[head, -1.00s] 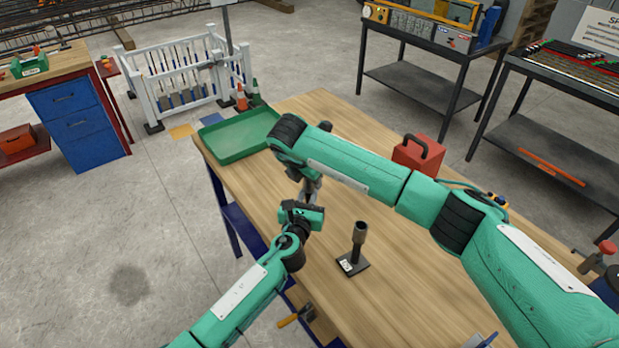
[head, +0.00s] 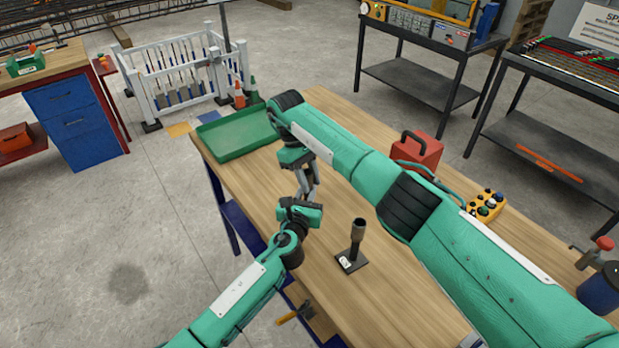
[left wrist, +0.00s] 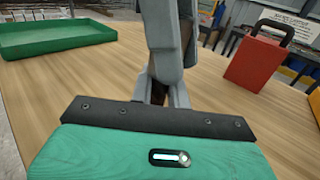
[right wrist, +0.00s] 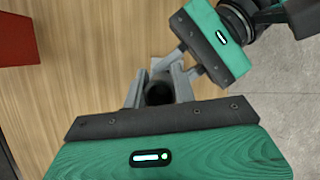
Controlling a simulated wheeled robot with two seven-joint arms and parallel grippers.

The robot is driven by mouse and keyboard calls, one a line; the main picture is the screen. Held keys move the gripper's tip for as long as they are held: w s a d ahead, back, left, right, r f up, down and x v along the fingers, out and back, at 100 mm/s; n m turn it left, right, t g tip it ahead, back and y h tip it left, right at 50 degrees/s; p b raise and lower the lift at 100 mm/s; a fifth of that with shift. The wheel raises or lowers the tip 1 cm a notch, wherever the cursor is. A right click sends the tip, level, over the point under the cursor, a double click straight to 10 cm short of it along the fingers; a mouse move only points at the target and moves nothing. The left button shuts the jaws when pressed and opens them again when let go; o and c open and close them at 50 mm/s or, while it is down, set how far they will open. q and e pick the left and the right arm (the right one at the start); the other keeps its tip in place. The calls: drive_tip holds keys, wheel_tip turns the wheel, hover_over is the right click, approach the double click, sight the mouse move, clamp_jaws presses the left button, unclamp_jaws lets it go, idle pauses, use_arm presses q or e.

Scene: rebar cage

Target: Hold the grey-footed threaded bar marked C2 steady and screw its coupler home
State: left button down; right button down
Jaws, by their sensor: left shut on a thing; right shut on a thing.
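My left gripper (head: 305,192) is low over the wooden table, and in the left wrist view its grey fingers are shut around a dark upright bar (left wrist: 158,92), mostly hidden. My right gripper (right wrist: 158,90) is directly above, pointing down, its fingers shut on a dark round coupler (right wrist: 158,93) seen end-on. The left gripper's fingers reach in just below it. The bar's foot and its marking are hidden by my grippers, so I cannot read C2 or see how far the coupler sits on the thread.
A second upright bar with a coupler (head: 358,237) stands on a dark labelled foot nearer me. A green tray (head: 236,136) lies at the table's far left. A red box with a handle (head: 420,150) and a yellow button box (head: 486,205) stand at the right.

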drive_tip(key=shift+w+d, duration=0.15)
drive_tip(key=c, duration=1.1)
unclamp_jaws()
drive_tip(key=shift+c, duration=0.5)
